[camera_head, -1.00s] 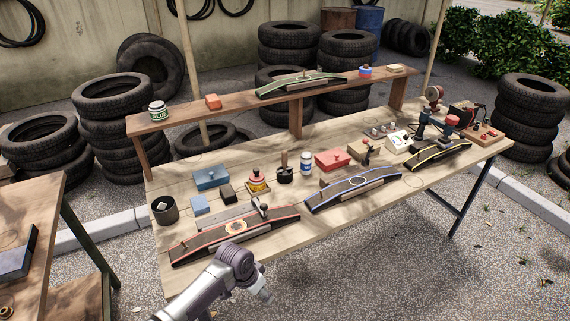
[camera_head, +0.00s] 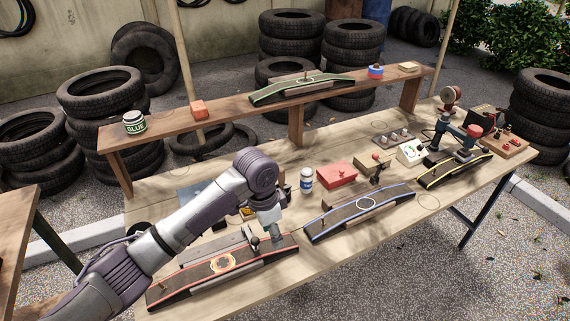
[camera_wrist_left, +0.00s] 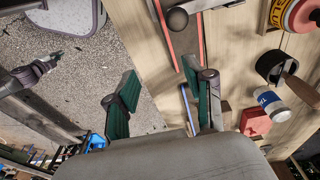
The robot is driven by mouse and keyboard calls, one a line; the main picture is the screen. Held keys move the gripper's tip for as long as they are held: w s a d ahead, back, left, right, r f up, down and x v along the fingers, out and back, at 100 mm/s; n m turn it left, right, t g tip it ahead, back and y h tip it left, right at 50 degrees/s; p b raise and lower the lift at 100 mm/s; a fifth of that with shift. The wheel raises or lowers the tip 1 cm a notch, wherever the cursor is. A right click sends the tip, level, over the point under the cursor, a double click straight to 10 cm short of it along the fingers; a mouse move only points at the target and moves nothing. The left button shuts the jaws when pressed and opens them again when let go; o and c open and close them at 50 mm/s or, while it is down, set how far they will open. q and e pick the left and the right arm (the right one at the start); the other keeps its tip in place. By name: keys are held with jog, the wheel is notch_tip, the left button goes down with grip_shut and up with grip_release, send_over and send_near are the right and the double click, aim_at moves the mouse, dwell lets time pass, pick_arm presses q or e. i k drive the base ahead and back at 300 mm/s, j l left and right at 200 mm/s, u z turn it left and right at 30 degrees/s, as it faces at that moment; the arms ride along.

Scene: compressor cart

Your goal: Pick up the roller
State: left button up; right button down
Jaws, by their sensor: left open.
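My left gripper (camera_head: 275,231) is open and empty. It points down over the right end of the red-edged tread strip (camera_head: 222,264). In the left wrist view its green fingers (camera_wrist_left: 160,78) are spread apart with nothing between them. A small dark-knobbed tool (camera_head: 253,242), possibly the roller, stands by a grey bar at this strip, just left of the gripper. Its round knob (camera_wrist_left: 177,20) shows in the left wrist view, beyond the fingertips. I cannot tell for certain which tool is the roller. My right gripper (camera_wrist_left: 62,53) is small and far off at the left wrist view's left.
A blue-edged strip (camera_head: 358,212), a white bottle (camera_head: 306,181) and a red box (camera_head: 337,173) are to the right. A raised shelf (camera_head: 220,119) runs along the back. My arm hides the table's left part. Bare wood (camera_head: 300,270) lies at the front edge.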

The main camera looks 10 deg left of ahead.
aim_at(281, 177)
jog(key=i, duration=0.9)
